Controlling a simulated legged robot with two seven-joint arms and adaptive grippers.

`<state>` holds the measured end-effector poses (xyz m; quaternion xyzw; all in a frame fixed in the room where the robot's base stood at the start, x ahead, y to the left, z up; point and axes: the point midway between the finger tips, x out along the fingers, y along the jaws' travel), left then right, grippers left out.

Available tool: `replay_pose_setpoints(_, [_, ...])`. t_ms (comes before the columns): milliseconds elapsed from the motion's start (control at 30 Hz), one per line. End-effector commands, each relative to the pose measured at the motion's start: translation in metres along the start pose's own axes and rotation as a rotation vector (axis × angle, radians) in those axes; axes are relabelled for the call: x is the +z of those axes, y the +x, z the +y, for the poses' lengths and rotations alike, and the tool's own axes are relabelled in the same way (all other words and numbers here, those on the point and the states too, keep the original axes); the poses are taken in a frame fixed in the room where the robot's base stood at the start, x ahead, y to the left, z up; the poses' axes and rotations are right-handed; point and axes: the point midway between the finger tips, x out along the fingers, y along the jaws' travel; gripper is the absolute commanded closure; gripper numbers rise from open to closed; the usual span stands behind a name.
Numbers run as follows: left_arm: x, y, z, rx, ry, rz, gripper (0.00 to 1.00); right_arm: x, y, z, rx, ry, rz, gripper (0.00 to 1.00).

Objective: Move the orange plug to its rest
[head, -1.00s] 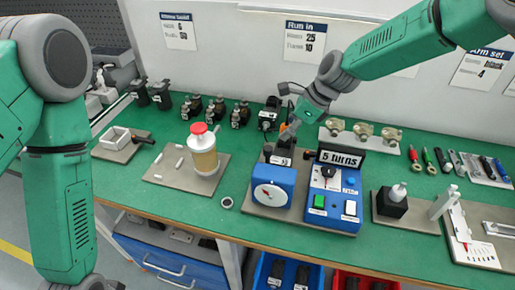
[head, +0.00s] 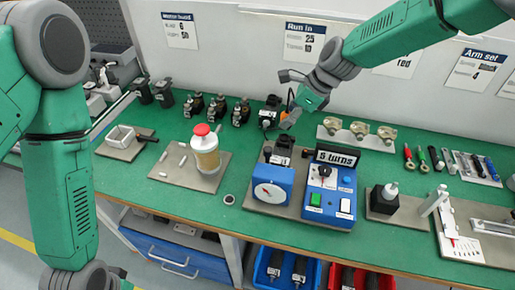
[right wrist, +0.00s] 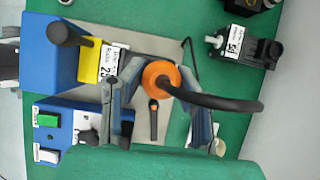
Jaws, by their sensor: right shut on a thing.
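The orange plug (right wrist: 161,77) sits between the fingers of my right gripper (right wrist: 150,85) in the right wrist view, with a thick black cable curving off to the right. The right gripper is shut on it. In the head view my right gripper (head: 289,118) hangs above the bench, behind and above the black fixture (head: 281,150) at the back of the blue dial unit. The plug is mostly hidden there by the gripper. A short black piece with an orange band (right wrist: 153,118) shows below the plug in the wrist view; I cannot tell if it is the rest.
The blue dial box (head: 272,185) and the blue control box (head: 330,198) with a turns display stand in front of the gripper. Black units (head: 240,111) line the back left. A rack of metal parts (head: 358,130) stands at the right.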

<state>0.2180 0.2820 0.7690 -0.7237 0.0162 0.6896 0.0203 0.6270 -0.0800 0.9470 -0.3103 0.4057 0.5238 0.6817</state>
Motion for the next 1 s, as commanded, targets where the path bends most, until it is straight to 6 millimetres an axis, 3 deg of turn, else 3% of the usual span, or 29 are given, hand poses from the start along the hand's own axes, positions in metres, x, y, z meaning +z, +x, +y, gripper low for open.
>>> replay_pose_setpoints(333, [-0.002, -0.026, 0.000, 0.000, 0.000, 0.001, 1.00, 0.014, -0.026, 0.000, -0.001, 0.000, -0.001, 1.00])
replay_pose_setpoints(1000, [-0.003, -0.055, 0.000, 0.000, 0.000, 0.000, 1.00, 0.040, -0.011, 0.052, 0.001, -0.002, 0.000, 1.00])
